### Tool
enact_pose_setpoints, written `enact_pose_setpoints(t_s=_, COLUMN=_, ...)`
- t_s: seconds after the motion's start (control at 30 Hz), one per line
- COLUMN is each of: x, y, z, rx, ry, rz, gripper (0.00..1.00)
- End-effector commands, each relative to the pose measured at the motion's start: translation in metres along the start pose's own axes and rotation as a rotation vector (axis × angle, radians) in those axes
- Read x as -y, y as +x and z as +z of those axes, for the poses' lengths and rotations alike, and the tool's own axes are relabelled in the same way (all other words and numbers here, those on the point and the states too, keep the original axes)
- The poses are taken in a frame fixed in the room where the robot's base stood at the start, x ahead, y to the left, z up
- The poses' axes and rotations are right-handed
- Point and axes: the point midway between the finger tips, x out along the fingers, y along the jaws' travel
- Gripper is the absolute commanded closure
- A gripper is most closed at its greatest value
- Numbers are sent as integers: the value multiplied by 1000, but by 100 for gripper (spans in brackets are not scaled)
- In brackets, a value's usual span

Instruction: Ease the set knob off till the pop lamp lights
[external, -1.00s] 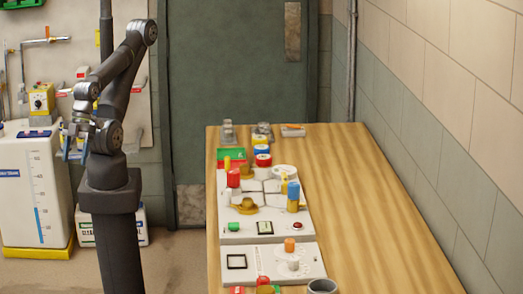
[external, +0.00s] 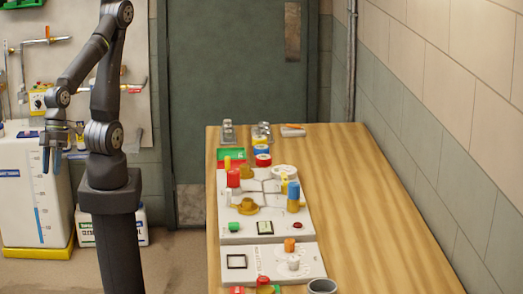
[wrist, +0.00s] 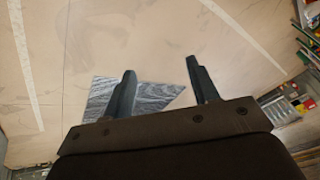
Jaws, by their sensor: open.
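The bench panel (external: 230,234) carries a brass-coloured wheel (external: 244,207), a red knob (external: 233,178), a blue-and-yellow post (external: 293,196), a green button (external: 234,227) and a dark red lamp or button (external: 297,225). A nearer panel (external: 265,276) holds an orange knob (external: 289,244) and a white knob (external: 293,263) beside a dial. I cannot tell which is the set knob or the pop lamp; no label is readable. My gripper (external: 51,160) is open and empty, far left of the bench. In the wrist view my gripper (wrist: 160,68) points at the floor, its fingers apart.
The wooden bench (external: 370,220) is bare along its right side. Small coloured items stand at its far end, and a dark cup (external: 322,286) at its near edge. A white tank (external: 25,190) stands by my gripper. A green door (external: 230,90) is behind.

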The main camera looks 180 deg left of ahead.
Motion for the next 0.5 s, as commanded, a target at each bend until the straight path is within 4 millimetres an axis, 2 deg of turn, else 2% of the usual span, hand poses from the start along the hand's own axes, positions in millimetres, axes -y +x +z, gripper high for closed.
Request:
enact_pose_setpoints(t_s=0.17, x=46, y=28, z=-38, rx=40, ry=0, rz=-36, gripper=46)
enact_pose_setpoints(t_s=0.23, x=82, y=37, z=-47, rx=60, ry=-62, rz=-61, gripper=46)
enact_pose_setpoints(t_s=0.37, x=145, y=40, z=-45, rx=91, ry=-204, rz=-102, gripper=46)
enact_pose_setpoints(t_s=0.5, x=211, y=36, z=-28, rx=119, ry=-369, rz=-143, gripper=46)
